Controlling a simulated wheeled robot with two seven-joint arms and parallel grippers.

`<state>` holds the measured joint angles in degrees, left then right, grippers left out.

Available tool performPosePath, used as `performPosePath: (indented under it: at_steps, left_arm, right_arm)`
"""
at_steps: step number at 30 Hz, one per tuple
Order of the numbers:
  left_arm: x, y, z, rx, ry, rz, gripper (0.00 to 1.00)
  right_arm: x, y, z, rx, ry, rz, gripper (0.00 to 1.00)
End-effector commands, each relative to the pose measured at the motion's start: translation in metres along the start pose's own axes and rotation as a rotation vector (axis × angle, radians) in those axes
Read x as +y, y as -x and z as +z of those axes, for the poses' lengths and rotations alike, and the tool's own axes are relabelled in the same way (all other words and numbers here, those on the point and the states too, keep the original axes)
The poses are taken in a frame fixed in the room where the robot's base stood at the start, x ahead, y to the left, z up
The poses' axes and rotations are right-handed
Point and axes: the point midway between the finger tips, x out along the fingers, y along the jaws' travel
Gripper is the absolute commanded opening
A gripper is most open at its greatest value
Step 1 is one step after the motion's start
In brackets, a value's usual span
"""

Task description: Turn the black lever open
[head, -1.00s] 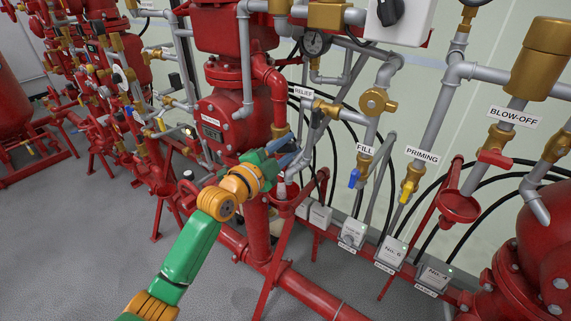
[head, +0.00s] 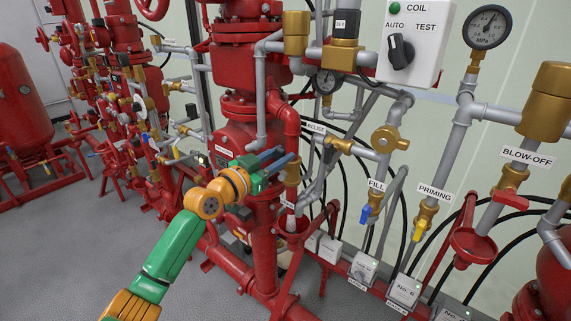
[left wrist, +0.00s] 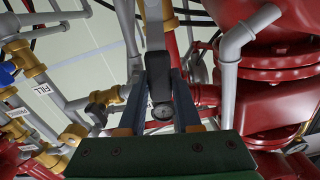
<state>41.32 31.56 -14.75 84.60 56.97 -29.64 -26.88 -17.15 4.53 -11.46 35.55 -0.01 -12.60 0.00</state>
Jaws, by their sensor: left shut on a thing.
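The black lever (left wrist: 160,75) stands between the two blue-grey fingers of my left gripper (left wrist: 165,85) in the left wrist view. The fingers are shut on it from both sides. The lever is hidden there behind or between the fingers. My right gripper is not in view.
A RELIEF label (head: 316,128) and grey pipes are close to the right of the gripper. Blue (head: 365,214) and yellow (head: 418,230) valve handles hang further right. A red vessel (head: 235,140) stands behind the gripper.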

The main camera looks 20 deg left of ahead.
Motion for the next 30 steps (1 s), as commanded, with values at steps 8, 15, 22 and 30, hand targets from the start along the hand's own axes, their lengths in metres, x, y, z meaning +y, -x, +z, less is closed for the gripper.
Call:
performPosePath:
  at_steps: [8,15,22,30]
  left_arm:
    - [-0.012,0.000,0.002,0.001,0.139,-0.001,0.00]
    - [-0.016,0.000,0.002,0.000,0.194,0.000,0.00]
    - [-0.017,0.000,0.002,-0.001,0.206,0.001,0.00]
    - [-0.016,0.000,0.002,-0.001,0.207,0.001,0.38]
  right_arm:
    - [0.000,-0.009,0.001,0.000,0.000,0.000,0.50]
    - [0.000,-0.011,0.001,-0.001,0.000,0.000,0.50]
    - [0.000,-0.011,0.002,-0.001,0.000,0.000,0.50]
    - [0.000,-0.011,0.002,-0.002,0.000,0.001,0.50]
